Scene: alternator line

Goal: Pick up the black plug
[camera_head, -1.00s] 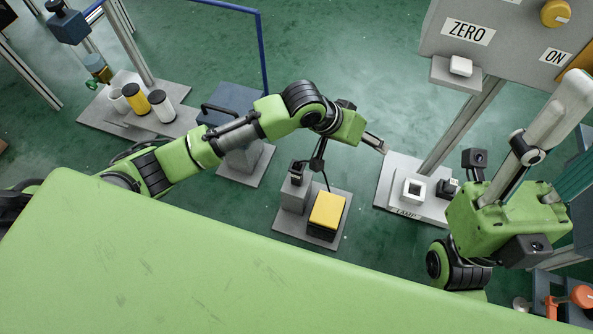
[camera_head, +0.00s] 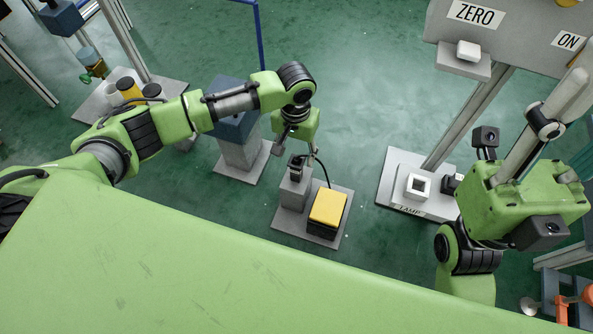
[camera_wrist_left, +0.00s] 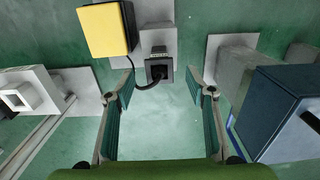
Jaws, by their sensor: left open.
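The black plug (camera_head: 297,165) sits on top of a grey block on a grey base plate in the head view. A black cable loops from it toward a yellow-topped box. In the left wrist view the plug (camera_wrist_left: 158,69) lies just beyond the fingertips, roughly between their lines. My left gripper (camera_head: 281,151) points down close to the plug. It is open, with both fingers spread and nothing between them in the left wrist view (camera_wrist_left: 160,82). My right gripper (camera_head: 560,110) is at the right edge, partly cut off.
The yellow-topped box (camera_head: 327,207) stands right beside the plug's block. A dark blue box on a grey post (camera_head: 238,150) stands to the left. The lamp plate (camera_head: 397,166) with a white square socket (camera_head: 418,187) is to the right. Green floor lies between them.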

